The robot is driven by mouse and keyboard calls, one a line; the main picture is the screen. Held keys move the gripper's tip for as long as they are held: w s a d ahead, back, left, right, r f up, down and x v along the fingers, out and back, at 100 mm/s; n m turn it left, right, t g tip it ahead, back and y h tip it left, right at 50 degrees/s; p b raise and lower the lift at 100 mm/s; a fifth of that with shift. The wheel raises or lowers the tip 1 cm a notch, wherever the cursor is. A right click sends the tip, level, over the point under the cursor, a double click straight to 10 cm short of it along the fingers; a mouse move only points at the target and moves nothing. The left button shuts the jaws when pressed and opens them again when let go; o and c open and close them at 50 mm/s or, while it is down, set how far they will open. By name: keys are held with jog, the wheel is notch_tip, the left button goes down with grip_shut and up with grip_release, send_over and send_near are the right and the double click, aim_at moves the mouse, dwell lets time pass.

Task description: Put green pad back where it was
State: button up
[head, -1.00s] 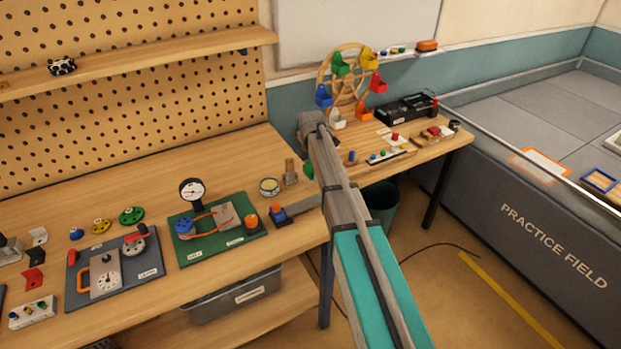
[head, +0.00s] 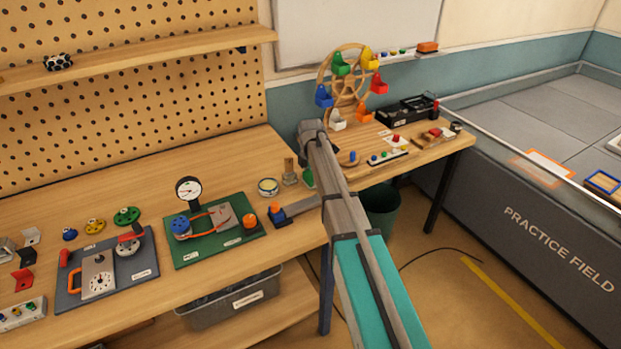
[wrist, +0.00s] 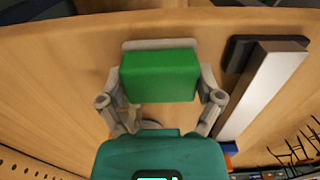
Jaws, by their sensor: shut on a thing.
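The green pad (wrist: 160,76) is a plain green block between the fingers of my gripper (wrist: 162,82) in the wrist view. My gripper is shut on it. A light grey strip shows along the pad's far side; I cannot tell what it belongs to. In the head view the green pad (head: 308,178) shows as a small green patch below the end of my arm, near the right end of the long workbench. My arm hides most of my gripper there. I cannot tell whether the pad touches the bench.
A dark base with a grey bar (head: 300,208) lies beside the pad; its bar (wrist: 262,92) is at right in the wrist view. A round tin (head: 268,187) and small post (head: 290,171) stand left. The green belt board (head: 216,232) is further left. A wooden wheel (head: 346,82) stands behind.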

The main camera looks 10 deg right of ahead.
aim_at(311, 175)
jog(key=o, duration=0.8)
jog(key=shift+f, duration=0.1)
jog(key=shift+c, duration=0.2)
notch_tip(311, 175, up, 12)
jog(key=p, duration=1.2)
jog(key=shift+s, duration=0.1)
jog(key=s+m, duration=2.1)
jog(key=s, duration=0.8)
jog(key=shift+s+a, duration=0.4)
